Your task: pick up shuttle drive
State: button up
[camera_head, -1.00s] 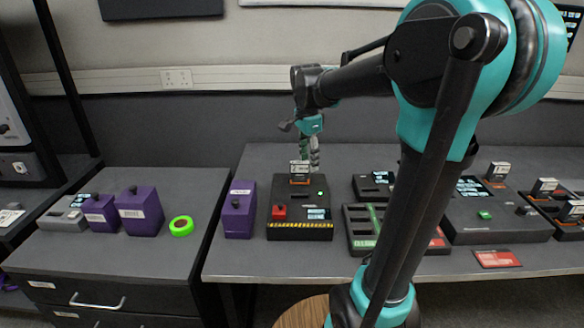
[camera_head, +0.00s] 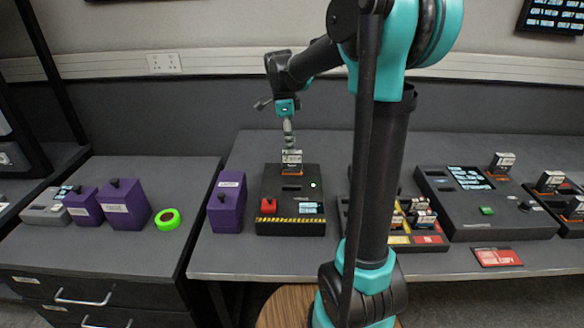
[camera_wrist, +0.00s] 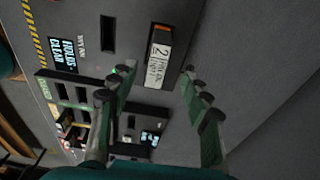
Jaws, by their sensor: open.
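A drive with a white label marked 2 and an orange base (camera_head: 291,161) stands upright at the back of a black box with a hazard-striped front (camera_head: 290,226); I take it for the shuttle drive. My gripper (camera_head: 289,143) is just above it in the head view, fingers pointing down. In the wrist view, the labelled drive (camera_wrist: 159,55) lies ahead, between the lines of the two open green-grey fingers (camera_wrist: 157,82). The gripper is open and empty. The small label text is hard to read.
The box has a red button (camera_head: 268,204), a small display and an empty slot. A purple block (camera_head: 227,203) stands close to its left. My arm partly hides a multi-slot tray (camera_head: 418,240) to the right. A larger black console (camera_head: 487,215) stands farther right.

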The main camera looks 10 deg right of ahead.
aim_at(292, 160)
jog(key=shift+s+d+f, duration=0.15)
jog(key=shift+f, duration=1.65)
jog(key=shift+s+d+f, duration=0.1)
jog(key=shift+f, duration=1.7)
grip_shut()
